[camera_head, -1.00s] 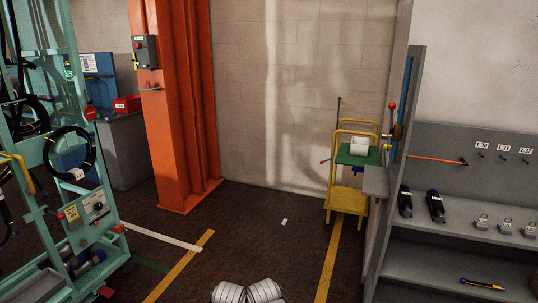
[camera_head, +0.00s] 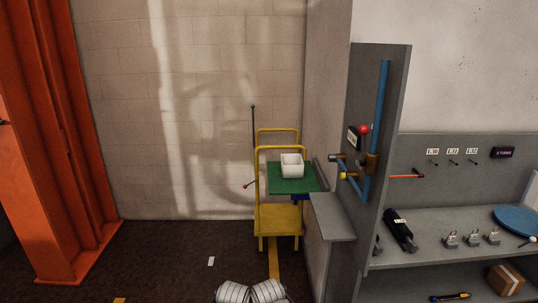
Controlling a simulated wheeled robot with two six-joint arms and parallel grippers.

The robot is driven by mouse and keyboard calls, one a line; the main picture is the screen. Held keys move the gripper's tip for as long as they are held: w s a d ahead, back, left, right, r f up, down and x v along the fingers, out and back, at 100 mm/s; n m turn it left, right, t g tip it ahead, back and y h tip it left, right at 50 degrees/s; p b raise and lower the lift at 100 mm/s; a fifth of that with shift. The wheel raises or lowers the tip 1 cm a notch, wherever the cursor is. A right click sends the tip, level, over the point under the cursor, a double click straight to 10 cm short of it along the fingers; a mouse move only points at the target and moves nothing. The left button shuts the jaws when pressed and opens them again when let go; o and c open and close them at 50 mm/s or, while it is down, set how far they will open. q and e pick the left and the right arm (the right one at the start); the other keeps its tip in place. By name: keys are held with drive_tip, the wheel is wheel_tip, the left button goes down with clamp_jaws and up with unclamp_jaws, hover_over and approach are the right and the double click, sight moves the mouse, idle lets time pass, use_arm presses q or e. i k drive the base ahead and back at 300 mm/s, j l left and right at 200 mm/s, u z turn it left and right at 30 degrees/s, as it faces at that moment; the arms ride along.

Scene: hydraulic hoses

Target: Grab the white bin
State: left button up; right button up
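The white bin (camera_head: 292,166) is a small open-topped box. It stands upright on the green top (camera_head: 288,187) of a yellow cart (camera_head: 279,222), near the middle of the view and some way ahead of me. Two white, ribbed rounded shapes show at the bottom edge of the view, and I cannot tell which part of me they are. No gripper fingers show in the head view, so the state of both grippers is hidden.
A grey partition (camera_head: 376,130) with blue pipe and a red-knobbed lever stands right of the cart, with a small grey ledge (camera_head: 331,216). Shelves (camera_head: 455,230) with padlocks are farther right. An orange column (camera_head: 50,140) stands left. Floor (camera_head: 170,265) before the cart is mostly clear.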

sight(291, 166)
drive_tip(key=i+j+z, duration=0.2)
drive_tip(key=z, duration=0.2)
drive_tip(key=i+j+z, duration=0.5)
drive_tip(key=j+z, duration=0.25)
drive_tip(key=i+j+z, duration=0.15)
drive_tip(key=j+z, duration=0.6)
drive_tip(key=i, duration=0.05)
